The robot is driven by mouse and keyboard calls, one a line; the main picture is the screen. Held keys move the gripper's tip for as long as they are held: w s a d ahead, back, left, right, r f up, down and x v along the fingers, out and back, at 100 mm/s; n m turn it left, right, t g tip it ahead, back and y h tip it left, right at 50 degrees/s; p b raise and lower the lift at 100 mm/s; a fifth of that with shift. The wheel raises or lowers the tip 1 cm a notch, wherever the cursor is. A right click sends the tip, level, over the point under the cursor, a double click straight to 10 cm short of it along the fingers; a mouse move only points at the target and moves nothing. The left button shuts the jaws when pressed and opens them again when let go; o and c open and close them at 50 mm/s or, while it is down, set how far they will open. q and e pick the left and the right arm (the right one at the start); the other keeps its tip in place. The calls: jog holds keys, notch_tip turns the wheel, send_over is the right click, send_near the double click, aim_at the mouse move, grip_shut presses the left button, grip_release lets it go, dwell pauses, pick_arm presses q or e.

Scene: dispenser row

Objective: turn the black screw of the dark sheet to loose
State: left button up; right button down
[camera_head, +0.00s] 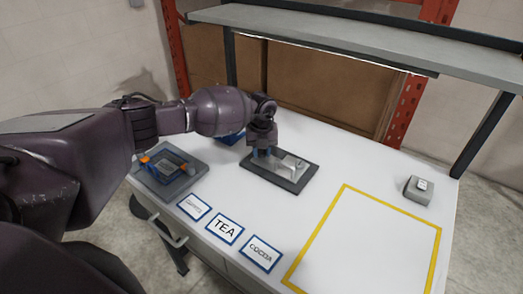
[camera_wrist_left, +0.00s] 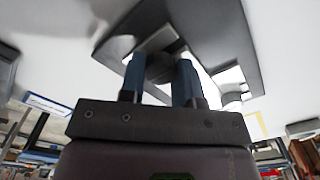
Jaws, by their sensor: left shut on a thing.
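The dark sheet (camera_head: 287,184) lies flat on the white table, a dark frame around a paler middle. It also fills much of the wrist view (camera_wrist_left: 215,30). My left gripper (camera_head: 263,152) reaches down to the sheet's back left part. In the wrist view its two blue fingers (camera_wrist_left: 160,80) are shut on the round black screw (camera_wrist_left: 160,67). The screw's top is partly hidden between the fingers, so its turn angle cannot be told. In the head view the arm hides the screw. A small pale metal part (camera_head: 299,163) stands on the sheet's right side. My right gripper is not in view.
A grey plate (camera_head: 190,182) with blue and orange parts lies to the left. Label cards, including TEA (camera_head: 225,228) and COCOA (camera_head: 260,254), line the front edge. A yellow outline (camera_head: 345,187) marks clear table at right, near a small grey block (camera_head: 418,192). A shelf (camera_head: 370,50) overhangs the back.

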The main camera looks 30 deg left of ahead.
aim_at(262, 152)
pick_arm(q)
jog(key=o, duration=0.6)
jog(key=shift+s+f, duration=0.2)
jog(key=shift+f, duration=0.15)
jog(key=shift+o, duration=1.7)
jog(key=shift+w+r, duration=0.1)
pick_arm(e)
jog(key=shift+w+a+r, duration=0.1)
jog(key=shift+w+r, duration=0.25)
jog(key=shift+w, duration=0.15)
pick_arm(q)
jog(key=shift+w+r, duration=0.1)
jog(key=shift+r, duration=0.05)
jog(key=shift+r, duration=0.25)
notch_tip(262, 152, up, 9)
jog(key=shift+f, duration=0.1)
jog(key=shift+r, duration=0.65)
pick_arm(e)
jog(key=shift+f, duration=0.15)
